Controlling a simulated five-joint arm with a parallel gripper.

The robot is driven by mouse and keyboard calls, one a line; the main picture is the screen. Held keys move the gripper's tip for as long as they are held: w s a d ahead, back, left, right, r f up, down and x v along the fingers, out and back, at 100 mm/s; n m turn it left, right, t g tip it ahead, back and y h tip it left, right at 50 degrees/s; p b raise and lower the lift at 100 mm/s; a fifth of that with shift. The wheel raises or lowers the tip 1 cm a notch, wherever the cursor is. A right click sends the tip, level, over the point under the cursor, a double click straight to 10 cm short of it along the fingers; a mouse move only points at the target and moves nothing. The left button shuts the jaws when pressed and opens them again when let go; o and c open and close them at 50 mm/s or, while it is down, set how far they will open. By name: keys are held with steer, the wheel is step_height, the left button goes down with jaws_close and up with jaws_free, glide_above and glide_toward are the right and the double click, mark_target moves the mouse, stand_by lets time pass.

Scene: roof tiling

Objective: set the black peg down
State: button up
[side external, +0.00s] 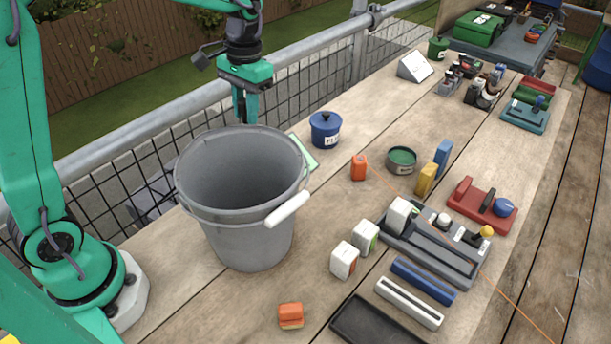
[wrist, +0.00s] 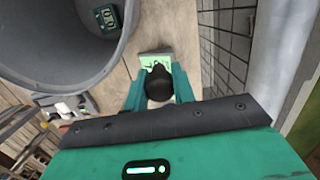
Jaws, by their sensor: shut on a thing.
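My gripper (side external: 246,108) hangs pointing down behind the far rim of the grey bucket (side external: 262,225), and its lower end is partly hidden by that rim. In the wrist view my gripper (wrist: 160,84) is shut on the black peg (wrist: 159,80), whose dark rounded top shows between the teal fingers. The peg is not visible in the side view. A light green pad (wrist: 154,60) with dark marks lies just beyond the peg in the wrist view. Part of this pad (side external: 304,151) shows beside the bucket in the side view. I cannot tell whether the peg touches a surface.
The bucket wall (wrist: 68,65) is close on the left in the wrist view, with a dark green labelled thing (wrist: 107,18) inside. A mesh railing (side external: 325,75) runs behind. A blue lidded pot (side external: 325,130) and a grey tray (side external: 440,255) with pegs stand right.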

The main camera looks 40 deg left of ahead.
stand_by(0.7)
steer(key=w+d+n, duration=0.1)
steer(key=w+d, duration=0.2)
steer(key=d, duration=0.9)
steer(key=n, duration=0.2)
glide_above(338, 228)
steer(key=shift+f+t, duration=0.25)
steer(key=shift+t, duration=0.05)
step_height(338, 228, down, 14)
steer(key=shift+r, duration=0.25)
steer(key=shift+f, duration=2.25)
steer(key=shift+f, duration=0.1)
